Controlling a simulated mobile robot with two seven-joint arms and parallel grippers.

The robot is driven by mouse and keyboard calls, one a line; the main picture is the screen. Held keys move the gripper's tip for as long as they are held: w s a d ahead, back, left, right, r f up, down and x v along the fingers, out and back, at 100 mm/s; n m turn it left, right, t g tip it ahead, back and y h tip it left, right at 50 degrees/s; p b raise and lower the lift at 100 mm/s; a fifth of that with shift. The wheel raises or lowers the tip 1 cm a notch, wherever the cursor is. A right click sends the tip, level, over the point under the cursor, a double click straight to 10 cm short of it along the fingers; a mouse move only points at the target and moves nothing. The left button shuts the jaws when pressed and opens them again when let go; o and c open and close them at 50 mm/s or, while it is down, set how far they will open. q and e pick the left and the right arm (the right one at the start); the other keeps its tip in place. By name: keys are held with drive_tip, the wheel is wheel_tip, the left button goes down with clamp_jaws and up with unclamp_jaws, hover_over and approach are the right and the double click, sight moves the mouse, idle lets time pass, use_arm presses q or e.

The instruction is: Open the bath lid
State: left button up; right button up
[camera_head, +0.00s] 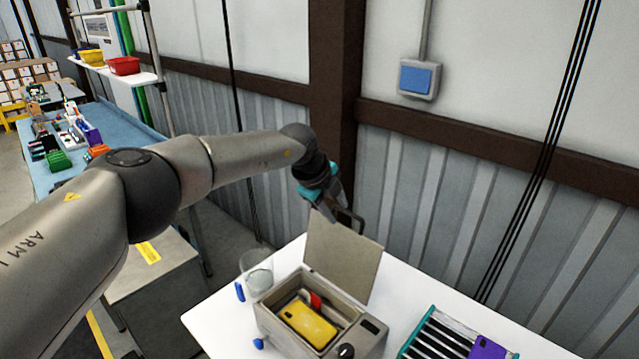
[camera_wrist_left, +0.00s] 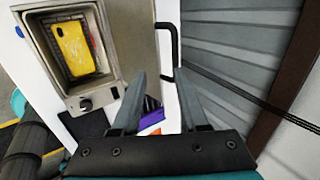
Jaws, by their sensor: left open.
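The bath (camera_head: 322,318) is a grey-beige box on the white table. Its flat lid (camera_head: 341,256) stands raised, upright and leaning back from the rear edge. The lid has a black handle (camera_wrist_left: 175,42) at its free edge. My left gripper (camera_head: 335,207) is by the handle at the top of the lid. In the left wrist view its fingers (camera_wrist_left: 163,92) are open, with nothing between them; I cannot tell whether they touch the handle. A yellow phone-like item (camera_head: 308,324) and a red item (camera_head: 313,299) lie inside the bath. My right gripper is out of view.
A clear glass (camera_head: 258,278) and a small blue item (camera_head: 240,291) stand left of the bath. A black rack (camera_head: 440,340) with a purple item (camera_head: 487,348) is at the right. A corrugated wall (camera_head: 420,190) rises close behind the table (camera_head: 215,310).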

use_arm(q)
drive_tip(key=b+v, duration=0.2)
drive_tip(key=v, duration=0.8)
drive_tip(key=shift+r, duration=0.1)
